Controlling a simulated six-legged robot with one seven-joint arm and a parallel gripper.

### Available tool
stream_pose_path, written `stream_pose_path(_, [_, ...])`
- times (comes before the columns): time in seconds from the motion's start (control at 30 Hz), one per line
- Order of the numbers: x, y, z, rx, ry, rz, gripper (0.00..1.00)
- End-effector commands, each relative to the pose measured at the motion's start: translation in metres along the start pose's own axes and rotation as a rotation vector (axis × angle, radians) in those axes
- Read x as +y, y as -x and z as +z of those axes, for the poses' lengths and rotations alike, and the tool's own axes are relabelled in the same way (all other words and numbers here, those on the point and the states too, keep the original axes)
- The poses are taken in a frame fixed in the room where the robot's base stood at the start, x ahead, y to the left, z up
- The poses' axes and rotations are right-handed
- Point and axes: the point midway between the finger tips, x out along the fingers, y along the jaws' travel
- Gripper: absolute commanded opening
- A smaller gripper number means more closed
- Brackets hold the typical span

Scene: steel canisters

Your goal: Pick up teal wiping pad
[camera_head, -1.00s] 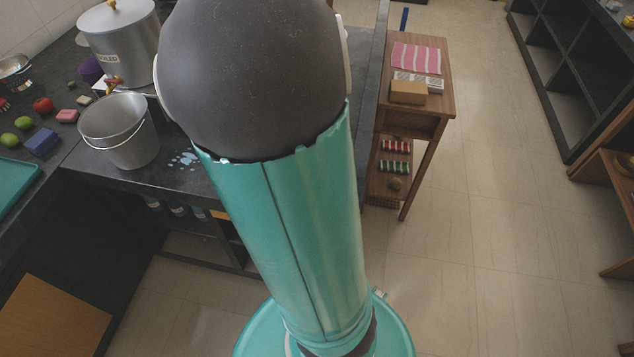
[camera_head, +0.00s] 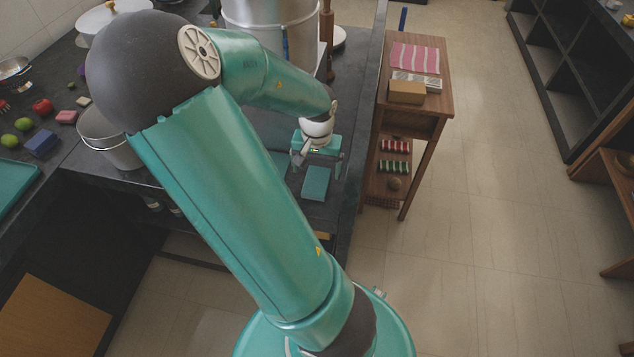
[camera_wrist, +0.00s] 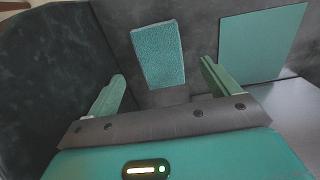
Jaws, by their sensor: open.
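The teal wiping pad (camera_wrist: 158,54) shows in the wrist view as a small textured block on the dark surface. It lies ahead of my gripper (camera_wrist: 163,70), in line with the gap between the two fingers. The fingers are apart with nothing between them. In the head view my gripper (camera_head: 319,162) hangs low over the dark counter near its right end. A teal square piece (camera_head: 316,183) lies just in front of it; I cannot tell for certain if it is the pad.
A larger flat teal panel (camera_wrist: 262,40) lies right of the pad in the wrist view. A big steel pot (camera_head: 268,28) stands behind my gripper. A wooden side table (camera_head: 424,62) stands to the right, with open floor beyond it.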

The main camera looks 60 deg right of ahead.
Motion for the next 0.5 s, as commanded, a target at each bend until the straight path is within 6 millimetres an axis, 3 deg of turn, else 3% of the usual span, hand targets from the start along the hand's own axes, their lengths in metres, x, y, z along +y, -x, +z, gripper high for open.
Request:
stream_pose_path(0.3, [0.002, -0.040, -0.002, -0.003, -0.003, 0.004, 0.87])
stream_pose_path(0.5, [0.001, -0.050, -0.002, 0.000, 0.000, 0.001, 0.87])
